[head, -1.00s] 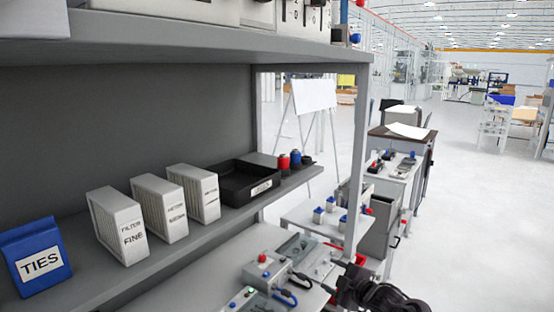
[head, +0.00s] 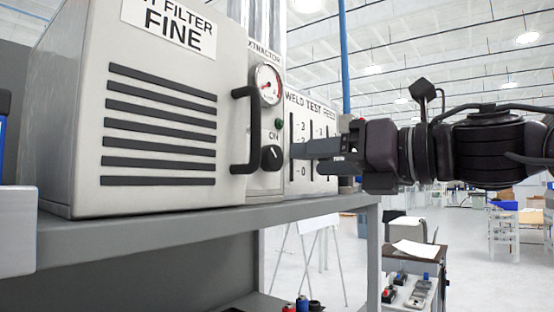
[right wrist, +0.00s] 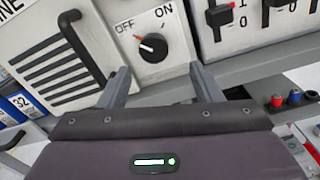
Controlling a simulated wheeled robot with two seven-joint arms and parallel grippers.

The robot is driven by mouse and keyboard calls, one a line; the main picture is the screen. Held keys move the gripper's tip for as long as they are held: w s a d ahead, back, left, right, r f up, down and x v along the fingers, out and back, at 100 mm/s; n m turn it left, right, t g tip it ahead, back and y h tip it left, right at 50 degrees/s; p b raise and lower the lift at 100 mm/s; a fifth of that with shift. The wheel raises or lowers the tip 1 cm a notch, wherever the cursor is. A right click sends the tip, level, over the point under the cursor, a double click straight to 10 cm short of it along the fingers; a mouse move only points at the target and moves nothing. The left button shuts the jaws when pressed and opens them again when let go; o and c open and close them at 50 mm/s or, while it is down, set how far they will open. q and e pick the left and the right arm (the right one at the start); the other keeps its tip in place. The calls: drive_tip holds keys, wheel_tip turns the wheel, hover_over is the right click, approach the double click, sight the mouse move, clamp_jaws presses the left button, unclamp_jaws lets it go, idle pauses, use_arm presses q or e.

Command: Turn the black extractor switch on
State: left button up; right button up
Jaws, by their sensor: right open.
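The black extractor switch (head: 272,157) is a round knob on the light panel in the head view, below a gauge and a green lamp. My left gripper is not in view.
A black handle (head: 243,130) stands out from the filter box (head: 160,110) just left of the switch. A weld test feed panel (head: 312,130) with slide switches is on the right, partly behind my gripper. The grey shelf (head: 200,218) runs beneath them.

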sight(276, 159)
drive_tip(key=a+p, duration=0.1)
drive_tip(key=w+a+p, duration=0.1)
drive_tip(key=a+r+p, duration=0.1)
drive_tip(key=shift+w+a, duration=0.15)
drive_tip(key=shift+a, duration=0.25)
drive_tip(key=x, duration=0.1)
drive_tip(key=p+x, duration=0.1)
drive_tip(key=shift+w+a+f, duration=0.15)
drive_tip(key=shift+w+f, duration=0.05)
drive_tip(key=shift+w, duration=0.05)
drive_tip(key=shift+w+a+f, duration=0.1)
drive_tip(key=shift+w+a, duration=0.1)
drive_tip(key=shift+w, duration=0.15)
drive_tip(key=shift+d, duration=0.1)
drive_tip(key=c, duration=1)
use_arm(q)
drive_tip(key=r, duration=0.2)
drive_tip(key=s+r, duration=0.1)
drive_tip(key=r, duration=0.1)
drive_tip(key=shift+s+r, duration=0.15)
